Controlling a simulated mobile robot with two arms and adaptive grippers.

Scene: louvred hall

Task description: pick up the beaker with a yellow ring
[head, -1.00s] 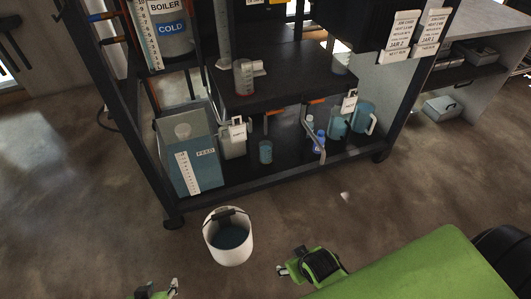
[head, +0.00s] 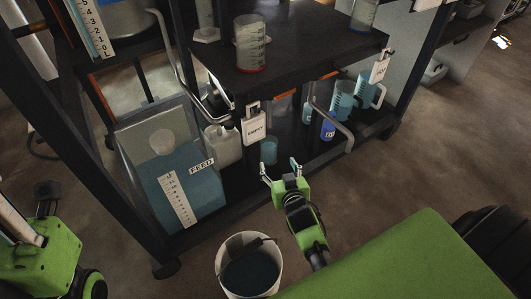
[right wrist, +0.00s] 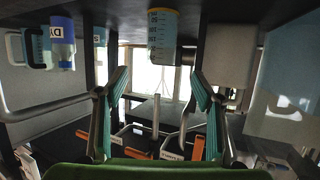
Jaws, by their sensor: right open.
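The beaker with a yellow ring (head: 268,151) stands upright on the dark lower shelf in the head view, with pale blue contents. Its ring shows clearly only in the right wrist view (right wrist: 163,38), where the scene appears upside down. My right gripper (head: 280,171) is open and empty, in front of the beaker at the shelf's front. In the right wrist view its fingers (right wrist: 160,88) are spread, with the beaker centred beyond them and no contact visible. My left arm's green end (head: 45,245) is at the left edge; its finger state is unclear.
A red-ringed beaker (head: 251,48) stands on the upper shelf. A blue-labelled bottle (head: 328,128) and bent pipe are right. A white bucket (head: 222,262) stands on the floor.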

